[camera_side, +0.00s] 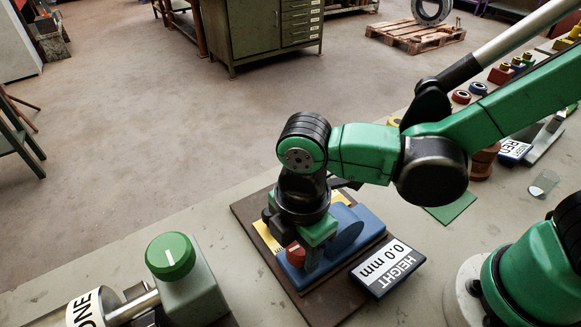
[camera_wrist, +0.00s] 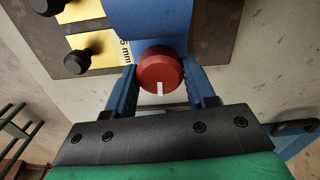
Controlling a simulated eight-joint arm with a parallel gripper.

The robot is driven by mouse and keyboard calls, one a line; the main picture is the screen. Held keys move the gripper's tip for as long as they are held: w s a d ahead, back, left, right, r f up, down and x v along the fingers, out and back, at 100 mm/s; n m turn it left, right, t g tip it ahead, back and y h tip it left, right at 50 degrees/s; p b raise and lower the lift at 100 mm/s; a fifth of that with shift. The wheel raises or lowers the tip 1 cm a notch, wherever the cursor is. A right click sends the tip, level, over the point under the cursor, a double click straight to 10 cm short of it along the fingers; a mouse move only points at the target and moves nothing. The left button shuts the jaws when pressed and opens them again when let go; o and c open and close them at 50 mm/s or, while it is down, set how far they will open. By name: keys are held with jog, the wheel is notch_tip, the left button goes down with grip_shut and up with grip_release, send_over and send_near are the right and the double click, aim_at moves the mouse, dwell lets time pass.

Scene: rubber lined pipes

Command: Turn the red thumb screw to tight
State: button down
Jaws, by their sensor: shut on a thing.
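The red thumb screw (camera_wrist: 160,69) is a round knob with a white mark, at the edge of a blue block (camera_wrist: 145,20) in the wrist view. In the wrist view the mark points down toward my gripper. My gripper (camera_wrist: 160,77) is shut on the red thumb screw, one blue finger on each side of it. In the side view the red thumb screw (camera_side: 295,254) shows beside my gripper, partly hidden by it. The blue block (camera_side: 365,222) sits on a dark brown plate (camera_side: 247,222).
A display reading "HEIGHT 0.0 mm" (camera_side: 387,268) lies right of the plate. A green knob (camera_side: 170,256) on a green housing stands at lower left. A yellow label (camera_wrist: 92,45) and black knobs (camera_wrist: 77,62) are near the screw. Coloured small parts line the bench's right side.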

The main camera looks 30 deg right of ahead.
jog(key=shift+m, duration=0.3)
jog(key=m, duration=0.8)
jog(key=shift+m, duration=0.4)
dwell(0.3)
jog(key=shift+c, duration=1.4)
grip_release()
jog(key=shift+r, duration=0.1)
jog(key=shift+r, duration=2.7)
